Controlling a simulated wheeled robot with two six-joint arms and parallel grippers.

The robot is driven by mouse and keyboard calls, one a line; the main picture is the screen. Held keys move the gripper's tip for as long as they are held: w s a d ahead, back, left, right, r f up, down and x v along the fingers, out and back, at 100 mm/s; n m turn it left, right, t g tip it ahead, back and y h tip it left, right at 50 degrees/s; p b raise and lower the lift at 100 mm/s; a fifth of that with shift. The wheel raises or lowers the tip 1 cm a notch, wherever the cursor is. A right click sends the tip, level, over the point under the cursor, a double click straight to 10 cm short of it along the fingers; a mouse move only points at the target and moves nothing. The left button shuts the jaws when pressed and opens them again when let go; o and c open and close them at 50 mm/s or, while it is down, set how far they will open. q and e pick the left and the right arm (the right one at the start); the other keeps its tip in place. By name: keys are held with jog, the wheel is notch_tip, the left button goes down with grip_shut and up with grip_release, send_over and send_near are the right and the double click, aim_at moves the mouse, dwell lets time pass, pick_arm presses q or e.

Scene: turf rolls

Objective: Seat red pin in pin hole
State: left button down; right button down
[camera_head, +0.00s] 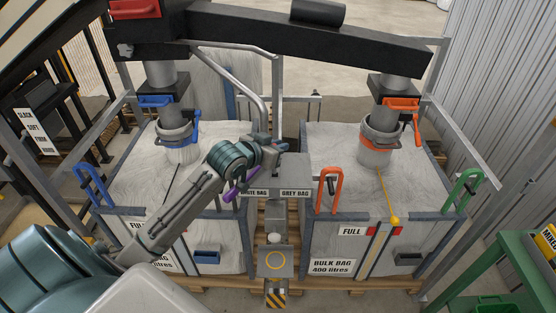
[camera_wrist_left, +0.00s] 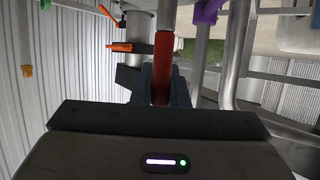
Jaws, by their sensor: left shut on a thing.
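My left gripper (camera_head: 280,147) reaches in from the lower left, above the middle post between the two bulk bags. In the left wrist view my left gripper (camera_wrist_left: 161,88) is shut on a red pin (camera_wrist_left: 163,55), a straight bar pointing away from the camera. In the head view the gripper hides most of the pin, and I cannot make it out surely. I cannot make out the pin hole in either view. My right gripper is not in view.
A white bag (camera_head: 130,185) and a grey bag (camera_head: 335,150) stand in frames under chutes. An orange handle (camera_head: 330,180), a blue handle (camera_head: 88,185) and a green handle (camera_head: 465,188) stick up. A purple part (camera_head: 238,188) is beside my arm. A green table (camera_head: 510,260) stands lower right.

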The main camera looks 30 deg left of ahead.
pick_arm(q)
jog(key=f+b, duration=0.1)
jog(key=f, duration=0.1)
jog(key=f+b, duration=0.1)
jog(key=f, duration=0.1)
jog(key=shift+w+f, duration=0.2)
jog(key=shift+f, duration=0.05)
jog(key=shift+s+f+b, duration=0.1)
jog(key=shift+f+b, duration=0.15)
jog(key=shift+b, duration=0.35)
jog(key=shift+f, duration=0.1)
jog(key=c, duration=1.4)
grip_release()
jog(key=shift+c, duration=0.2)
